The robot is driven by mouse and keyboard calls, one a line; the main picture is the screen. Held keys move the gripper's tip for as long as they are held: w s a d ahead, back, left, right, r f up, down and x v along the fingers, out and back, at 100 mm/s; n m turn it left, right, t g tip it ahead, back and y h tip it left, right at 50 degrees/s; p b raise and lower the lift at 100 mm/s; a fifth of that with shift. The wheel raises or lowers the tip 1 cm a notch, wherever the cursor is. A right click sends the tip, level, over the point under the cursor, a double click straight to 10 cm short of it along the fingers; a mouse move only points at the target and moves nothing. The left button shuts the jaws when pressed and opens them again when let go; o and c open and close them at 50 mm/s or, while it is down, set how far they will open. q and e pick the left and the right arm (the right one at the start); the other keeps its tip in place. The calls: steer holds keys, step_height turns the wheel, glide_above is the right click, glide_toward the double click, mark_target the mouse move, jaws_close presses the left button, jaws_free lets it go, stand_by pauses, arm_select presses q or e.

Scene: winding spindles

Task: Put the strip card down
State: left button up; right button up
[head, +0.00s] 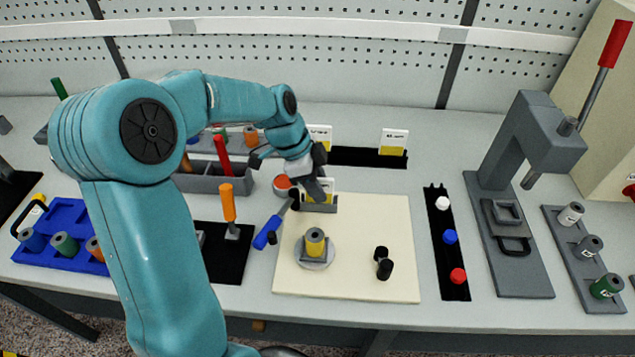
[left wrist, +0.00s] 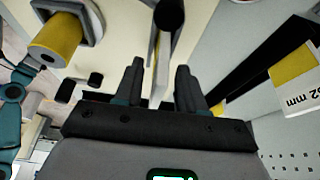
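The strip card (head: 328,186), white with a yellow lower part, stands upright in a grey slotted holder (head: 318,205) at the back of the cream board (head: 400,235). My left gripper (head: 318,190) is down at this card and partly covers it. In the left wrist view the card shows as a thin pale edge (left wrist: 161,72) between the fingers of my left gripper (left wrist: 160,85). The fingers are apart, with a gap on each side of the card. The right gripper is not in view.
Two similar cards (head: 394,141) (head: 320,134) stand on a black rail behind. A yellow spool (head: 315,242) sits on a round plate on the board. Black pieces (head: 384,268) lie to its right. A blue-handled tool (head: 268,232) lies at the board's left edge. A press (head: 515,200) stands right.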

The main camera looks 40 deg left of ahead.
arm_select(q)
steer(key=shift+s+r, duration=0.1)
steer(key=shift+r+p, duration=0.3)
steer(key=shift+p, duration=0.05)
steer(key=shift+a+r, duration=0.2)
steer(key=shift+r, duration=0.15)
steer(key=v, duration=1.1)
steer(key=shift+s+f, duration=0.1)
steer(key=shift+d, duration=0.15)
